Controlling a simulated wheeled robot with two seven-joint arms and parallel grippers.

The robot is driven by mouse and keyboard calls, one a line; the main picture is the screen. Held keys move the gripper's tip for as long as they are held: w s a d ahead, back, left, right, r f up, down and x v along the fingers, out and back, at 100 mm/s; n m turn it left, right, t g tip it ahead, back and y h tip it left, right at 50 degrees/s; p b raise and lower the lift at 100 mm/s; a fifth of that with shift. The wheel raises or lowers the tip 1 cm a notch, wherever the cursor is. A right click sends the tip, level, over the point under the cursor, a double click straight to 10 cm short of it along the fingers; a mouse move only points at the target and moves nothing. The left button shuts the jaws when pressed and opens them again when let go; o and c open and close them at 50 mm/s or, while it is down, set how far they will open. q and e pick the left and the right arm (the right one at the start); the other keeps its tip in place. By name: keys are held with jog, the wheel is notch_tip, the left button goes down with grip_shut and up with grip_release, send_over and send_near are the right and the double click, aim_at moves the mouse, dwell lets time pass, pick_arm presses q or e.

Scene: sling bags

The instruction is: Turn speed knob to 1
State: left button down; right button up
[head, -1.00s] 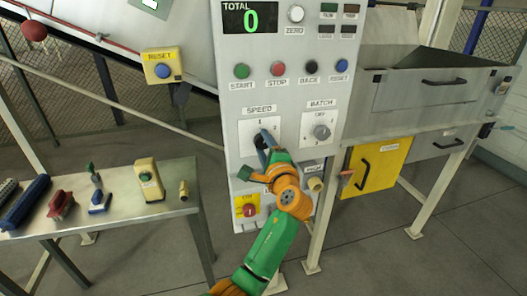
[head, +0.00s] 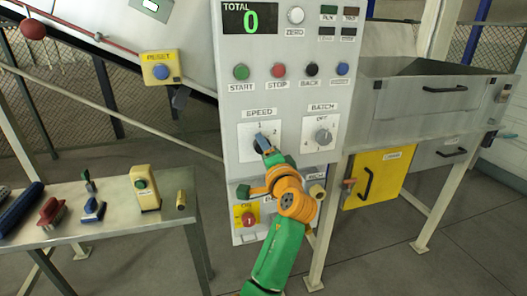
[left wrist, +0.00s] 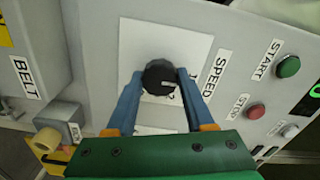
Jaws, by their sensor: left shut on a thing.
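The speed knob (left wrist: 158,77) is a round black dial on a white plate (left wrist: 135,45) beside the SPEED label. My left gripper (head: 261,143) is at this plate in the head view and hides most of the knob. In the left wrist view its blue fingers (left wrist: 158,88) stand on either side of the knob, shut on it. The knob's white mark points toward the SPEED label. In the head view the numeral 1 (head: 260,124) is at the plate's top, with 2 to its right. My right gripper is not in view.
The batch knob (head: 323,137) is just right of the speed plate. A row of buttons with the red stop button (head: 278,70) is above. A metal table (head: 120,220) with several small items stands at left.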

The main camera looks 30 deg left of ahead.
pick_arm(q)
jog(key=shift+r, duration=0.15)
jog(key=c, duration=0.6)
grip_release()
jog(key=o, duration=0.3)
jog(key=shift+w, duration=0.15)
jog(key=b+v, duration=0.2)
jog(key=v, duration=0.5)
